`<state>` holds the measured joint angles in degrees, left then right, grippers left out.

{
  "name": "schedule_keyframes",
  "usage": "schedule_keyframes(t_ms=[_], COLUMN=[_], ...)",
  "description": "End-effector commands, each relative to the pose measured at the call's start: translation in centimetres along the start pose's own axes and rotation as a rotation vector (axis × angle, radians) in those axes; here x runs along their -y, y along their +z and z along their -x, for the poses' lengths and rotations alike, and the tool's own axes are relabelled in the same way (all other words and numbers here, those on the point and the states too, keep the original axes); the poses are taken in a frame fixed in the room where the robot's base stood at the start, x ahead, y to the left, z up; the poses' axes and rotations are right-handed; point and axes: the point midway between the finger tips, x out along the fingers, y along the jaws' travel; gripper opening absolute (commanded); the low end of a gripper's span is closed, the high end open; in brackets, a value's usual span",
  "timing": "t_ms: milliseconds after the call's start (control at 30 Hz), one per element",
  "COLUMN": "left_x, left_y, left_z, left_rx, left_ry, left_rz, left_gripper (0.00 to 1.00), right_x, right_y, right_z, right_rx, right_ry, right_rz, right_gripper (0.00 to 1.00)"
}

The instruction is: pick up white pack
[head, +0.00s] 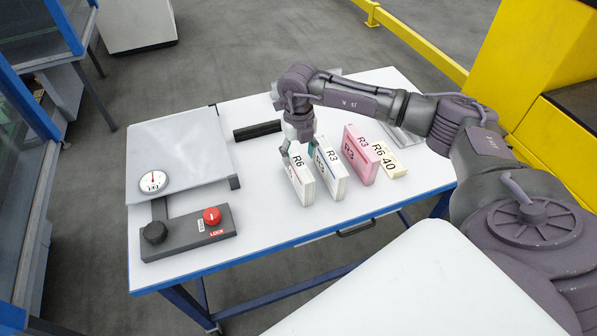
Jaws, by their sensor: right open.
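Several packs stand or lie on the white table. A white pack marked R6 (302,182) stands upright at the left end of the row. A white pack with a bluish edge marked R3 (331,176) stands upright close to its right. My right gripper (299,149) points down at the top of the R6 pack. Its fingers are open, one on each side of the pack's top edge; I cannot tell whether they touch it. My left gripper is not in view.
A pink R3 pack (361,156) and a cream R6 40 pack (389,160) stand further right. A scale plate with a dial (181,150), a grey box with a red knob (190,237) and a black bar (257,130) are left. The front middle of the table (262,235) is clear.

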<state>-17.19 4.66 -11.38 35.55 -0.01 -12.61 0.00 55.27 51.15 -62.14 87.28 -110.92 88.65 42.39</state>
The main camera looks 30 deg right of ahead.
Motion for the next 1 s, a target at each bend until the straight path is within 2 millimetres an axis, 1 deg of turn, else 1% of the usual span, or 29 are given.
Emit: schedule_keyframes(t_ms=[133,267,300,400,500,667,700,867,1000], left_x=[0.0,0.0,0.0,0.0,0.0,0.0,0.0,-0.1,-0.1], left_y=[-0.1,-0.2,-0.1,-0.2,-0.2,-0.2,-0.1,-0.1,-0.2], left_z=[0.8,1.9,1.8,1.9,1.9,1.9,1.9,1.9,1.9], left_rx=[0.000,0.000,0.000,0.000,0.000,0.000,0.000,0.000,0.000], left_ry=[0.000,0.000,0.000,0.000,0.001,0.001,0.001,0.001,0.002], left_rz=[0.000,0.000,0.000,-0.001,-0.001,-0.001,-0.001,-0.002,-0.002], left_gripper=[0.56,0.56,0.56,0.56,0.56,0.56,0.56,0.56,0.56], right_x=[-0.1,-0.3,-0.2,-0.2,-0.2,-0.2,-0.2,-0.2,-0.2], right_y=[-0.1,-0.4,-0.3,-0.3,-0.3,-0.3,-0.3,-0.3,-0.3], right_z=[-1.1,-3.1,-3.8,-4.8,-5.3,-5.4,-5.4,-5.3,-5.3], right_rx=[-0.002,-0.004,-0.003,-0.001,0.000,0.000,0.000,0.000,0.000], right_ry=[-0.001,-0.001,0.000,0.001,0.001,0.001,0.001,0.001,0.001], right_rz=[-0.001,0.000,-0.001,0.000,0.000,0.000,0.000,0.000,0.000], right_gripper=[0.60,0.60,0.60,0.60,0.60,0.60,0.59,0.32,0.09])
